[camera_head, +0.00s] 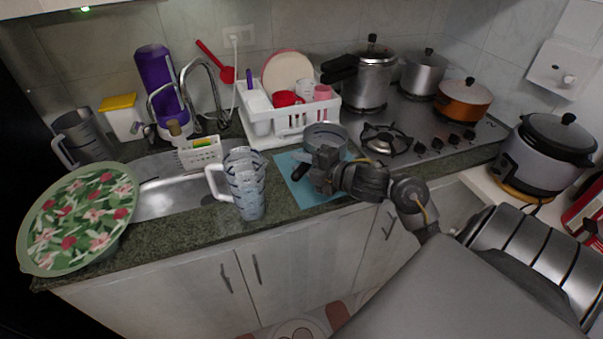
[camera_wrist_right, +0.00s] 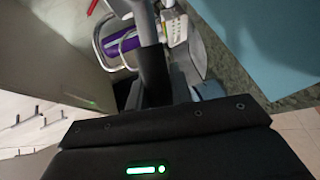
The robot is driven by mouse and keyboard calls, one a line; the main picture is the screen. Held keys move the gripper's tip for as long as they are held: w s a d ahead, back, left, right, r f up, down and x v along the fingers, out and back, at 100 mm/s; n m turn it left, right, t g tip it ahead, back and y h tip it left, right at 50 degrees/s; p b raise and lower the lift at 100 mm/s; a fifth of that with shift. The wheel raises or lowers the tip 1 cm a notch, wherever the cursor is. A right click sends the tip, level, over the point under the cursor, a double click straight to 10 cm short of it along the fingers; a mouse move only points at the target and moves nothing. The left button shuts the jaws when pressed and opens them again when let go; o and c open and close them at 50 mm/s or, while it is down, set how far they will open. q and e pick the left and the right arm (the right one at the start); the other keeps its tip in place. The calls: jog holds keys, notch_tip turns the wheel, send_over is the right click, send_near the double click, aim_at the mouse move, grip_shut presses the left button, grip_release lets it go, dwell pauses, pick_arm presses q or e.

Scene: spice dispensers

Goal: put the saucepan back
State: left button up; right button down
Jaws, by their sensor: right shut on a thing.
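The saucepan (camera_head: 326,136) is a round grey metal pan above or on the blue mat (camera_head: 304,188), in front of the dish rack. My right gripper (camera_head: 322,166) is at its near side, shut on it, apparently by the dark handle. In the right wrist view a dark handle-like bar (camera_wrist_right: 152,72) runs up from between the jaws, and a large grey surface at left may be the pan's side. My gripper and wrist hide part of the pan, and I cannot tell whether its base touches the mat. My left gripper is out of view.
The stove (camera_head: 430,130) at right has an empty front-left burner (camera_head: 385,140); a pressure cooker (camera_head: 370,82), a pot (camera_head: 422,75) and an orange pan (camera_head: 464,100) stand on it. A dish rack (camera_head: 290,115) stands behind, a glass jug (camera_head: 246,185) to the left.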

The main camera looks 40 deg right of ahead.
jog(key=f, duration=0.3)
jog(key=shift+w+d+f, duration=0.1)
jog(key=shift+d, duration=0.15)
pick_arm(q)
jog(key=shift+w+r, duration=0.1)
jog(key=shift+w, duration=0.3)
pick_arm(e)
jog(key=shift+f, duration=0.15)
jog(key=shift+f, duration=0.2)
jog(key=c, duration=1.2)
grip_release()
jog(key=shift+a, duration=0.1)
jog(key=shift+c, duration=0.2)
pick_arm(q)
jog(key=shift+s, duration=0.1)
